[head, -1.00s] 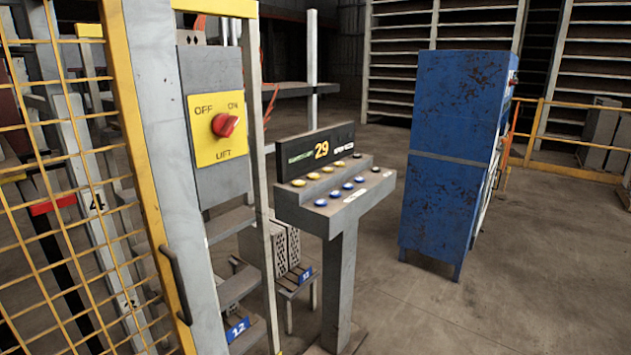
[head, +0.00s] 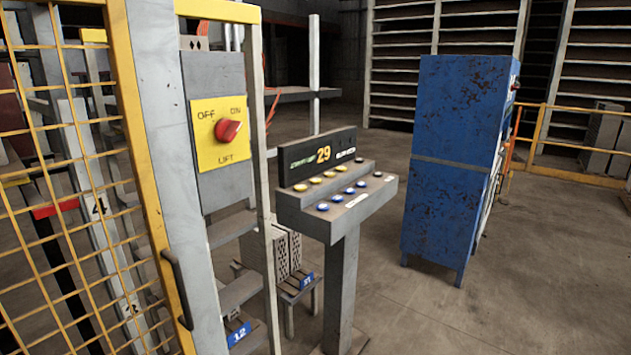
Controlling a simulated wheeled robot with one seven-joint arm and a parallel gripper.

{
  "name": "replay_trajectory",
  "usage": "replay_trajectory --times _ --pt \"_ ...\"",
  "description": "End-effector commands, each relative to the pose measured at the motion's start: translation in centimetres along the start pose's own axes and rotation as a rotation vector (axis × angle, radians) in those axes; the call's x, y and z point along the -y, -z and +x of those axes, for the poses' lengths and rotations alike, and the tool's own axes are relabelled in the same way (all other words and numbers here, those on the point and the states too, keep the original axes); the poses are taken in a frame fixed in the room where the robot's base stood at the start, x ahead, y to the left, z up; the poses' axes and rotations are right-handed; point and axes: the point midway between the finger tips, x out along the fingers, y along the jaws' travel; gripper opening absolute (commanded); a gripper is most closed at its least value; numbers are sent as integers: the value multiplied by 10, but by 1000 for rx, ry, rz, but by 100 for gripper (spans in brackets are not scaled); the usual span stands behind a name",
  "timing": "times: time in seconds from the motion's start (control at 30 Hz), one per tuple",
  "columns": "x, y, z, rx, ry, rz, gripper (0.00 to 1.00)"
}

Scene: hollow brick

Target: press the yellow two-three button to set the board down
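A grey control pedestal (head: 341,275) stands in the middle of the head view. Its sloped top carries a back row of yellow buttons (head: 315,181) and a front row of blue buttons (head: 337,198). The labels by the buttons are too small to read, so I cannot tell which yellow one is two-three. A dark display (head: 300,166) behind them shows 29 in yellow digits. Behind the pedestal, hollow bricks (head: 287,252) stand on a low support with a blue tag. My gripper is not in view.
A yellow mesh gate (head: 75,200) fills the left side. A lift switch panel with a red knob (head: 228,130) hangs on a grey post. A rusty blue cabinet (head: 455,150) stands right of the pedestal. Floor (head: 400,310) in front of the cabinet is clear.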

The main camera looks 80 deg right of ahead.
Motion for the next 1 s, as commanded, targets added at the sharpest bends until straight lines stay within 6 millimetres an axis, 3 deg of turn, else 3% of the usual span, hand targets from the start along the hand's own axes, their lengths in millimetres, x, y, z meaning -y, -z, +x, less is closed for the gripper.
replay_trajectory --times 0.07,0.33,1.0 --pt "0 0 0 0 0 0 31" --pt "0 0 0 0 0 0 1" --pt "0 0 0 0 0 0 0"
